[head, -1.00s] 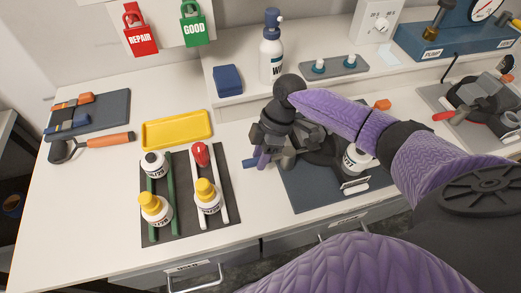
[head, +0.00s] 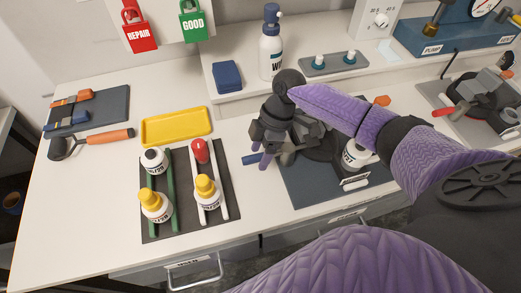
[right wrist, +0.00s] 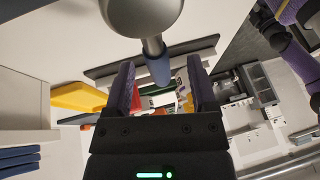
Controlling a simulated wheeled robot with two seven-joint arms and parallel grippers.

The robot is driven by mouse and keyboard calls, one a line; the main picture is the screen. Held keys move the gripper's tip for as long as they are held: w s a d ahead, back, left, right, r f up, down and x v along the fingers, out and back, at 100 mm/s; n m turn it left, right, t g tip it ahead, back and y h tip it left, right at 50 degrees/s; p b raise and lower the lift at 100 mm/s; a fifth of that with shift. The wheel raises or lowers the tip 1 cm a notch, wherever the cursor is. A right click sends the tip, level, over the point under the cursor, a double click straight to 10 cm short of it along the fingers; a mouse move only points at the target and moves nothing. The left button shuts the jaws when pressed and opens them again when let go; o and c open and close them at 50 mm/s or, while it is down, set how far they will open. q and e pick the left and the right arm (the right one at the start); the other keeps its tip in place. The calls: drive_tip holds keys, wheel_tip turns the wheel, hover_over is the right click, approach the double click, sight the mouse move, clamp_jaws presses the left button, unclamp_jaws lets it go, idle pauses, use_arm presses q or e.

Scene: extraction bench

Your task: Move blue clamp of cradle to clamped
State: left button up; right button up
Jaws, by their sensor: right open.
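The cradle's dark blue base (head: 310,193) lies on the bench right of centre, mostly under my right arm. Its clamp shows as a short blue handle (head: 256,158) sticking out to the left of the base. My right gripper (head: 264,154) is over that handle, fingers pointing down and partly covering it. In the right wrist view, the blue-tipped lever (right wrist: 158,69) on a grey rod reaches between the two spread fingers (right wrist: 160,88), with gaps on both sides. The gripper is open. The clamp's body is hidden behind my gripper. My left gripper is not in view.
A white bottle (head: 357,155) stands at the cradle. A dark mat (head: 188,222) with several bottles and rails lies to the left, a yellow tray (head: 177,127) behind it. A raised shelf carries a spray bottle (head: 271,45). Bare bench lies between mat and cradle.

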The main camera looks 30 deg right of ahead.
drive_tip(key=s+p+v, duration=0.1)
drive_tip(key=v, duration=0.8)
drive_tip(key=shift+w+d+r, duration=0.15)
drive_tip(key=shift+w+r, duration=0.15)
drive_tip(key=shift+w, duration=0.2)
